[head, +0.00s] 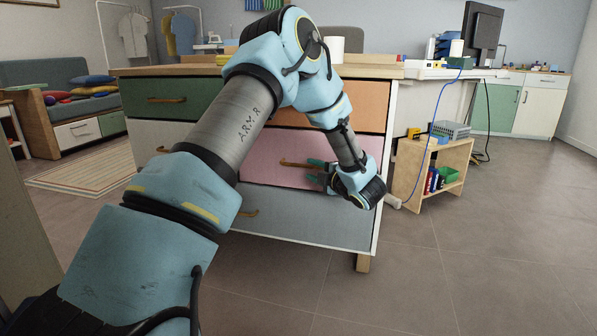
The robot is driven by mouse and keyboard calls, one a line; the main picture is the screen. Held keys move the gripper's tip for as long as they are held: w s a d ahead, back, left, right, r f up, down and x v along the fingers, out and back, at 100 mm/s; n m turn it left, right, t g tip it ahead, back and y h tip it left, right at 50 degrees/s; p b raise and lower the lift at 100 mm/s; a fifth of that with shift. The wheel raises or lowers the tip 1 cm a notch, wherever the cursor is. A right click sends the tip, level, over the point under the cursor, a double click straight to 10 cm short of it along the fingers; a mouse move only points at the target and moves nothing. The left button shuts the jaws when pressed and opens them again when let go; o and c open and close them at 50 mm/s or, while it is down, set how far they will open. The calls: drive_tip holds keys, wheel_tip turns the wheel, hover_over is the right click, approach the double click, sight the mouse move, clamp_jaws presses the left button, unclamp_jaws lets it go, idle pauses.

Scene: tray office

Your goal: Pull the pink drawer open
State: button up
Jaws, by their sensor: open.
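The pink drawer (270,177) is in the right half of the wooden-topped desk unit, below an orange drawer and above a grey-blue one. Its front looks flush with the unit. Its brown bar handle (296,164) runs level across the front. My gripper (315,172) is at the right end of this handle, with its dark and teal fingers pointing left towards it. The jaws are open. I cannot tell whether the fingers are around the handle or just beside it. My arm crosses in front and hides the left part of the pink drawer.
The orange drawer (360,105), green drawer (160,98) and grey-blue drawer (310,222) look shut. A small wooden shelf (408,178) with books stands close right of the unit. A blue cable (432,115) hangs there. The floor in front at right is clear.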

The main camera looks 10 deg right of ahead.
sight(304, 166)
drive_tip(key=b+x, duration=0.2)
drive_tip(key=x, duration=0.4)
drive_tip(key=shift+w, duration=0.3)
clamp_jaws()
idle(1.1)
